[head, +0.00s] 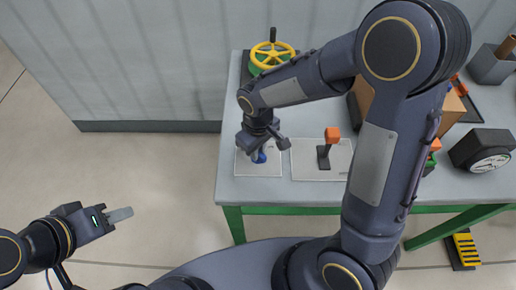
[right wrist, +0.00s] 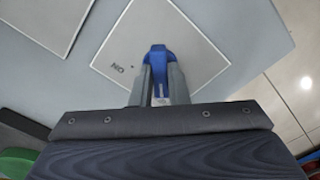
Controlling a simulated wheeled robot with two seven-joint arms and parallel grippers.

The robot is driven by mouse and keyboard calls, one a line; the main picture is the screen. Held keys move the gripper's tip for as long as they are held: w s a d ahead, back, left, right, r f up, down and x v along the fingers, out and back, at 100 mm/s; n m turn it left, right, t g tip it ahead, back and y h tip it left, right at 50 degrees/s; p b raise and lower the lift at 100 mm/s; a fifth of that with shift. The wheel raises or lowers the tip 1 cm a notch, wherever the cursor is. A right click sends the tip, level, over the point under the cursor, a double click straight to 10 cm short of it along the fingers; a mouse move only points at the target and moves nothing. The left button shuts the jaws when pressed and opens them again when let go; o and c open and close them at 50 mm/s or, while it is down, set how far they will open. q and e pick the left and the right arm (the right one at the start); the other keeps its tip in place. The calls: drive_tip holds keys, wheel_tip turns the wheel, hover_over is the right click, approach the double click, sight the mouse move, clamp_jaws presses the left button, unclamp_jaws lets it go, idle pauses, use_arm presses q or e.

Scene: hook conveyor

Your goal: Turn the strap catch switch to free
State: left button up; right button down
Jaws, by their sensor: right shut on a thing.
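The switch is a blue knob (right wrist: 158,62) on a pale square plate (right wrist: 190,30) with small dark lettering beside it. In the right wrist view, the two fingers of my right gripper (right wrist: 159,85) are closed on the knob's sides. In the head view, the knob (head: 261,158) shows just below my right gripper (head: 256,152), at the left of the table, and the plate (head: 247,169) lies under it. My left gripper (head: 122,215) is out over the floor, away from the table, with nothing seen in it. Its fingers overlap in this view.
A second pale plate with an orange-topped lever (head: 332,135) is right of the switch plate. A yellow handwheel (head: 271,56) stands behind. A dial gauge (head: 489,160) sits at the right. My right arm hides part of the table (head: 240,190). Open floor lies to the left.

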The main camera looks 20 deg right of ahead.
sight(260, 152)
drive_tip(key=c, duration=1.4)
unclamp_jaws()
wheel_tip(260, 152, up, 8)
drive_tip(key=shift+f, duration=0.1)
drive_tip(key=shift+s+d+r, duration=0.15)
drive_tip(key=shift+d+r, duration=0.05)
drive_tip(key=shift+d, duration=0.05)
drive_tip(key=s+d+r+m+t+y, duration=0.2)
drive_tip(key=s+d+m, duration=0.2)
drive_tip(key=s, duration=0.4)
drive_tip(key=s+d+r+m+t+y, duration=0.1)
drive_tip(key=s+d+r+m+t, duration=0.2)
drive_tip(key=s, duration=0.5)
drive_tip(key=shift+d+r+m+t+y, duration=0.3)
drive_tip(key=shift+d+m+y, duration=0.1)
drive_tip(key=shift+d, duration=0.35)
